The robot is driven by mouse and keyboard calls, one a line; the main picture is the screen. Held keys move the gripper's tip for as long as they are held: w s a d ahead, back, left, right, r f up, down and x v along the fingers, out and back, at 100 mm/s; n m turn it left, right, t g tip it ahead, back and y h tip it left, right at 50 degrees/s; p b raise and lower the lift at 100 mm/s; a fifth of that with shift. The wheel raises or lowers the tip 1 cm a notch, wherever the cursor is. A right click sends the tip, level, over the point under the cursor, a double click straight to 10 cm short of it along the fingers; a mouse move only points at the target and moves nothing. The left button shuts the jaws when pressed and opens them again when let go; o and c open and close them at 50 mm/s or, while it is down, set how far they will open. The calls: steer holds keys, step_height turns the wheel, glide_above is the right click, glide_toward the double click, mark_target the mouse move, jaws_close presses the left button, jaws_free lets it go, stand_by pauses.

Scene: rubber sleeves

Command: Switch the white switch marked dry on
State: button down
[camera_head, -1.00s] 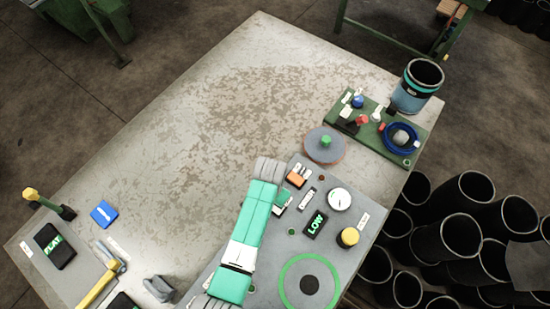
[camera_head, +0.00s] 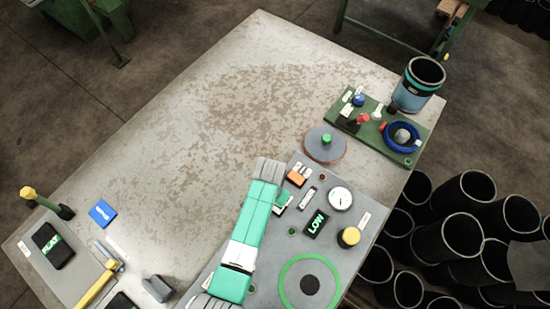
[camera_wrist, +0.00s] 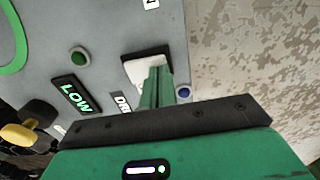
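The white switch (camera_wrist: 143,70) lies on the grey panel in the wrist view, with a dark edge along its far side.
The lit "LOW" display (camera_head: 315,223), a white dial (camera_head: 340,198), a yellow knob (camera_head: 348,237) and an orange switch (camera_head: 297,178) are close by on the panel. A round grey disc (camera_head: 325,145) stands behind. The middle of the table (camera_head: 190,130) is clear.

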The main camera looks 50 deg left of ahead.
steer(key=shift+f, duration=0.2)
steer(key=shift+r, duration=0.1)
step_height(320, 180, up, 7)
steer(key=p, duration=0.7)
stand_by(0.3)
